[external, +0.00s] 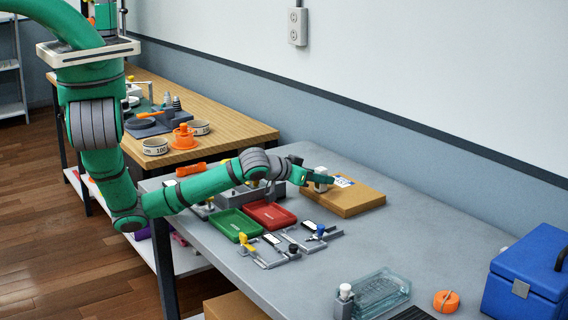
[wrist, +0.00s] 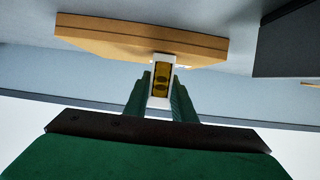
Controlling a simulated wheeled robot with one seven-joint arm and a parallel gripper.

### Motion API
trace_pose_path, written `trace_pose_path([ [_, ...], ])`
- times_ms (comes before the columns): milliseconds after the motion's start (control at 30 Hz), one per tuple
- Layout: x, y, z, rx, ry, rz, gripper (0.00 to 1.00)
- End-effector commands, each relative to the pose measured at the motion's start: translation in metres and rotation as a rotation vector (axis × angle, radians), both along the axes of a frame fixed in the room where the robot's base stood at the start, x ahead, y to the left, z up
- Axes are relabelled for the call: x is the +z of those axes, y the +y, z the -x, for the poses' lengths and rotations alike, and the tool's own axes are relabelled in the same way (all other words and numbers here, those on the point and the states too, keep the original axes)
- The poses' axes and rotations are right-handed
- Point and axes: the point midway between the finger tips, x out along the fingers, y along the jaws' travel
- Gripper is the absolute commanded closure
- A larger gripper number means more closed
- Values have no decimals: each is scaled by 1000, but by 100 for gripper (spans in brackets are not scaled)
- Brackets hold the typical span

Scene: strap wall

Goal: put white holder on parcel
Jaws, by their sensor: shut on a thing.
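The parcel (external: 352,199) is a flat brown cardboard box on the grey table, with a white label on top. It fills the upper part of the wrist view (wrist: 130,40). My gripper (external: 317,180) is at the parcel's left end, over its top. It is shut on the white holder (external: 320,171), a small white block. In the wrist view the white holder (wrist: 161,80) sits between my two green fingers, with a yellow-brown inside and dark round spots. Its far end overlaps the parcel's edge in that view. I cannot tell whether it touches the parcel.
A red tray (external: 270,214) and a green tray (external: 238,225) lie left of the parcel, with small clamp-like fixtures (external: 315,236) in front. A glass dish (external: 382,292), an orange round piece (external: 446,301) and a blue toolbox (external: 527,284) stand nearer the right. The wall runs behind.

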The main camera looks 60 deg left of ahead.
Motion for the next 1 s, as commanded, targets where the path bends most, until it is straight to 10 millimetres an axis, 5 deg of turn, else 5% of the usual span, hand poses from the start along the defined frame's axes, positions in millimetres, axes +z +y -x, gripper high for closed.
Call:
trace_pose_path([
  [100, -2, 0, 0, 0, 0, 0, 100],
  [133, -1, 0, 0, 0, 0, 0, 70],
  [200, -1, 0, 0, 0, 0, 0, 58],
  [633, 3, 1, 7, 1, -1, 1, 58],
  [1000, 28, 1, 65, 3, -2, 1, 58],
])
